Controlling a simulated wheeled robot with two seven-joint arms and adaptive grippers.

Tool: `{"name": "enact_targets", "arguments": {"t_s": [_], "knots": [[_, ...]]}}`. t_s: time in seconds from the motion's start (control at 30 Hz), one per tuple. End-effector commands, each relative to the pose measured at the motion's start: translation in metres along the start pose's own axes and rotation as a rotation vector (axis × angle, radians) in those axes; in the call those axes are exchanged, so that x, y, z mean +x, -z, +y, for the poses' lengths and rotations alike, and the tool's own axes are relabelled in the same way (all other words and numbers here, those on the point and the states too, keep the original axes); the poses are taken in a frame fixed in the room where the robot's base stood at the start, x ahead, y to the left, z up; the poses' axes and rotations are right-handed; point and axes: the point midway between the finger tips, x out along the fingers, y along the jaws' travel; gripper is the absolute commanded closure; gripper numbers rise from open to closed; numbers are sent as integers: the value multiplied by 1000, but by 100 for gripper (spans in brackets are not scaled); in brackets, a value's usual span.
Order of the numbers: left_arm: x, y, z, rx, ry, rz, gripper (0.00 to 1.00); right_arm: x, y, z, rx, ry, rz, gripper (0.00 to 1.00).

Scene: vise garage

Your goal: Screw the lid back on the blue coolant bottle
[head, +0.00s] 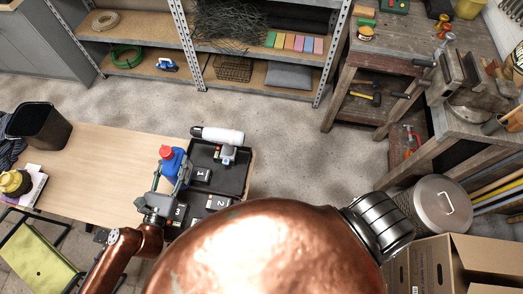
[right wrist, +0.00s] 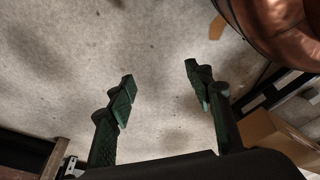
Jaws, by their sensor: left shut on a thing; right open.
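The blue coolant bottle (head: 172,166) stands upright at the right end of the light wooden table, at the left edge of a black tray. A red piece (head: 165,152) sits at its top; I cannot tell whether it is a seated lid. My left gripper (head: 169,183) is shut on the bottle, with its fingers around the lower body and hiding part of it. My right gripper (right wrist: 160,90) is open and empty above bare concrete floor in the right wrist view. No bottle or lid shows there.
The black tray (head: 234,178) has numbered labels and small items. A white cylinder (head: 220,135) lies at its far edge. A black bin (head: 40,126) stands at the table's left. A workbench with a vise (head: 468,82) and cardboard boxes (head: 450,262) are at the right. Open floor lies between.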

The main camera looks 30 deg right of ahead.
Motion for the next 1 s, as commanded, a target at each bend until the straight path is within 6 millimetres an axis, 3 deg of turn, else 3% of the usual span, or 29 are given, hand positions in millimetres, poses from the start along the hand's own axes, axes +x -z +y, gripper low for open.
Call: {"name": "enact_targets", "arguments": {"t_s": [0.03,0.1,0.2,0.3,0.4,0.77,0.87,1.0], "knots": [[0,-3,0,1,2,-5,100,-3,-33,-8,4,6,-48,52],[0,-3,0,1,2,-5,100,-8,-70,-15,2,12,-104,52],[0,-3,0,1,2,-5,100,-15,-108,-24,1,20,-162,52],[0,-3,0,1,2,-5,100,-19,-128,-29,0,26,-194,52],[0,-3,0,1,2,-5,100,-21,-136,-31,-1,28,-206,52],[1,-6,1,1,-16,-13,100,-21,-136,-31,-1,28,-206,52],[-2,-11,12,0,-89,-25,100,-21,-136,-31,-1,28,-206,52],[-15,-21,47,1,-278,-41,100,-21,-136,-31,0,28,-206,52]]}}
